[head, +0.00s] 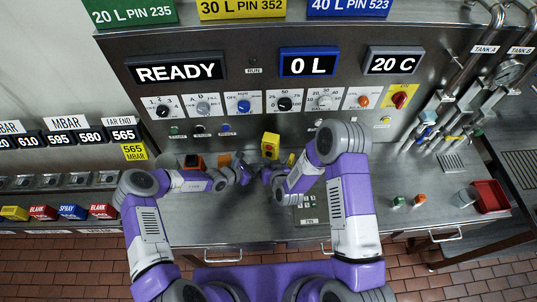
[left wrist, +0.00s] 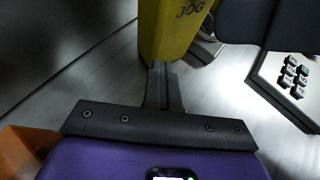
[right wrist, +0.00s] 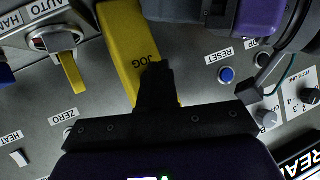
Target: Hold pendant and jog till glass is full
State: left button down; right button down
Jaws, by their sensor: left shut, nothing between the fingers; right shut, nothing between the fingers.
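A yellow pendant (head: 270,143) with a red button stands upright at the middle of the counter, close to the panel. Its side reads JOG in the left wrist view (left wrist: 172,30) and in the right wrist view (right wrist: 125,45). My left gripper (head: 244,168) is shut and empty just in front of the pendant; its fingertips (left wrist: 160,75) point at the pendant's lower part. My right gripper (head: 270,172) is shut and empty; its fingertips (right wrist: 155,72) overlap the pendant in its own view, and contact cannot be told.
The panel displays read READY (head: 178,71), 0 L (head: 308,62) and 20 C (head: 393,60). Knobs and switches line the panel below. An orange object (head: 193,160) stands left of my left gripper. A red bin (head: 490,196) sits at the right; the counter before it is mostly clear.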

jog(key=shift+w+d, duration=0.3)
jog(key=shift+w, duration=0.5)
dwell(0.8)
jog(key=shift+s, duration=0.15)
dwell(2.4)
jog(key=shift+s+a, duration=0.2)
jog(key=shift+s, duration=0.25)
jog(key=shift+s+a, duration=0.2)
jog(key=shift+s, duration=0.25)
jog(key=shift+s+a, duration=0.3)
jog(key=shift+s, duration=0.5)
jog(key=shift+s+a, duration=0.25)
jog(key=shift+s, duration=0.5)
jog(key=shift+s+a, duration=0.3)
jog(key=shift+s, duration=0.5)
dwell(0.6)
